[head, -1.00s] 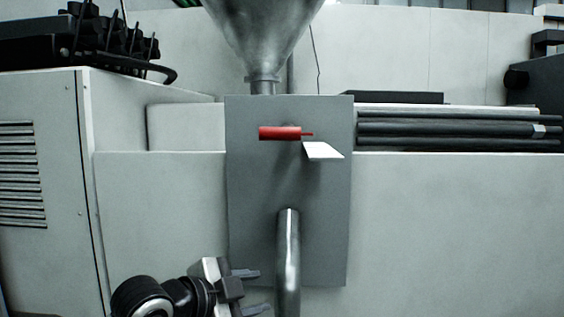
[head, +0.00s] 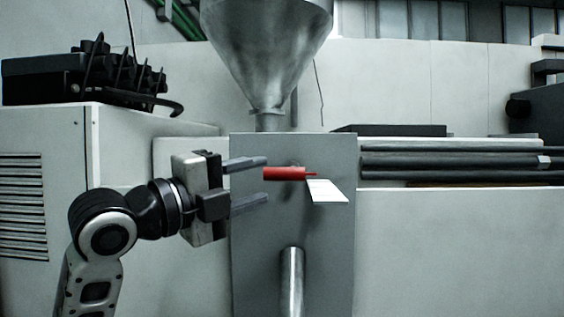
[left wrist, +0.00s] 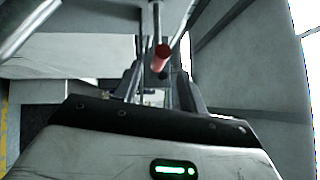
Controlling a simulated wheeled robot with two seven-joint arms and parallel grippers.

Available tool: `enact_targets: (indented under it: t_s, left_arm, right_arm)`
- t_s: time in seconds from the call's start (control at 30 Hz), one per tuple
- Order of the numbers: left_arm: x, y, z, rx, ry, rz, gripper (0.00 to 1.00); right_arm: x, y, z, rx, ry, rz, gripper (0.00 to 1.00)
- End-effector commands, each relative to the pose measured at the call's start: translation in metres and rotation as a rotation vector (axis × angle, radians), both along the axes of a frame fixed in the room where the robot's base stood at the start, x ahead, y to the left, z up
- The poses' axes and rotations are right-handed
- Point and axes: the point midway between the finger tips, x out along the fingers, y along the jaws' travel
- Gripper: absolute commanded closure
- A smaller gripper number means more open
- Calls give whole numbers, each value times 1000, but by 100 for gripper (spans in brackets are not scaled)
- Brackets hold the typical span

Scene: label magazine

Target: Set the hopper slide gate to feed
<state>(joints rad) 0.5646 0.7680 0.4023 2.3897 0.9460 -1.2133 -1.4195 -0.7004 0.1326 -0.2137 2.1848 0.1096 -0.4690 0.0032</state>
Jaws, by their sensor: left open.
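The slide gate's red handle (head: 285,174) sticks out level toward the left from the front of a grey panel (head: 330,240), below the metal hopper (head: 266,50). A white tag (head: 326,190) is at its right end. My left gripper (head: 258,182) is open just left of the handle, one finger above its height and one below. The fingers look apart from the handle. In the left wrist view the red handle (left wrist: 160,58) shows end-on beyond my gripper, roughly between the fingers (left wrist: 157,88). My right gripper is not in view.
A metal pipe (head: 292,280) runs down the panel below the handle. A grey cabinet (head: 45,150) with black gear on top stands at the left. Dark bars (head: 450,163) lie on a ledge at the right.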

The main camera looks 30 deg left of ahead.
Motion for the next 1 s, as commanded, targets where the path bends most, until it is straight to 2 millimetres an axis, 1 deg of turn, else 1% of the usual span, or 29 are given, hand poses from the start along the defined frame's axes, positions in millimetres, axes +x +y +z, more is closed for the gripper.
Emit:
enact_targets:
  t_s: [0.03,0.1,0.3,0.5,0.73,0.77,0.8,0.9,1.0]
  left_arm:
    - [10,-4,6,-4,-1,-5,59]
    - [24,-6,7,-5,0,-3,59]
    - [51,-13,9,-5,0,-3,59]
    - [60,-16,9,0,0,-1,59]
    - [61,-16,8,0,0,0,59]
    - [61,-16,8,0,0,0,64]
    - [61,-16,8,0,0,0,75]
    - [61,-15,8,0,0,0,100]
    - [60,-15,8,0,0,0,100]
  right_arm:
    - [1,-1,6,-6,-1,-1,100]
    - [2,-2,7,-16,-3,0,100]
    - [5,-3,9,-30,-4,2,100]
    - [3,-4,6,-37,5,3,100]
    - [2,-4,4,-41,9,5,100]
    - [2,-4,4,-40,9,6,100]
    - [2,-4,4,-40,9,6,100]
    - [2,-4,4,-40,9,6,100]
    - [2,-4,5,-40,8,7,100]
